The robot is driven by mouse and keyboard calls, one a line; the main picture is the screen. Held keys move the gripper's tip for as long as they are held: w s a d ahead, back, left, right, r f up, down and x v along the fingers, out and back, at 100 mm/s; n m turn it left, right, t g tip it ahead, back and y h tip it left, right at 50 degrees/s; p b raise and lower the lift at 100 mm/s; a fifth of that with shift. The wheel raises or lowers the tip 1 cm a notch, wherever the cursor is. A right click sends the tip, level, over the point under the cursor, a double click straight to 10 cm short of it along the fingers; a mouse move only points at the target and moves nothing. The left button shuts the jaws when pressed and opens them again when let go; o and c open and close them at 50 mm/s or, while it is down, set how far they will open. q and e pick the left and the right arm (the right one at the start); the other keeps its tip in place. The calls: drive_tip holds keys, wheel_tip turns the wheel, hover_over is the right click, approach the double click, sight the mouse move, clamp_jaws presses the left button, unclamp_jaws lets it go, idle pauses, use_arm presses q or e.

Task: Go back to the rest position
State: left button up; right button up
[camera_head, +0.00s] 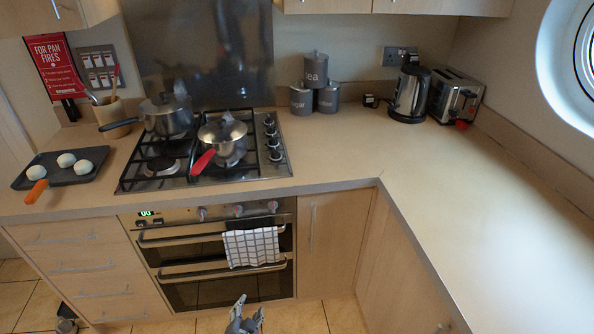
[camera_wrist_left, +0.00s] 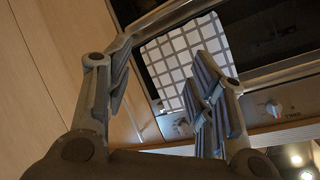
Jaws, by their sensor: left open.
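My left gripper (camera_head: 246,314) shows at the bottom of the head view, in front of the oven and low over the tiled floor. Its fingers are spread apart and nothing is between them. In the left wrist view the open fingers (camera_wrist_left: 160,95) frame the oven front. A checked cloth (camera_head: 252,247) hangs on the upper oven handle, and it also shows in the left wrist view (camera_wrist_left: 182,55) beyond the fingers. I cannot tell whether the gripper touches it, but in the head view it looks apart. My right gripper is not in view.
The double oven (camera_head: 215,262) is under a gas hob (camera_head: 165,158) with two pans. A dark tray (camera_head: 62,178) with white round items is at the left. Canisters (camera_head: 315,75), a kettle (camera_head: 408,95) and a toaster (camera_head: 455,95) stand at the back. The right worktop (camera_head: 490,220) is clear.

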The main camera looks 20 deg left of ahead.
use_arm(q)
drive_tip(key=s+d+f+g+h, duration=0.1)
drive_tip(key=s+d+f+g, duration=0.2)
drive_tip(key=s+f, duration=0.6)
drive_tip(key=s+d+f+g+h, duration=0.25)
drive_tip(key=s+f, duration=0.25)
drive_tip(key=s, duration=0.8)
drive_tip(key=s+f+n+g, duration=0.1)
drive_tip(key=s+f+g, duration=0.1)
drive_tip(key=s, duration=0.8)
drive_tip(key=s+f+n+g, duration=0.1)
drive_tip(key=s+f+g, duration=0.2)
drive_tip(key=s, duration=0.7)
drive_tip(key=shift+s+g, duration=0.3)
drive_tip(key=shift+g, duration=0.15)
drive_tip(key=shift+y, duration=0.25)
drive_tip(key=shift+a, duration=0.1)
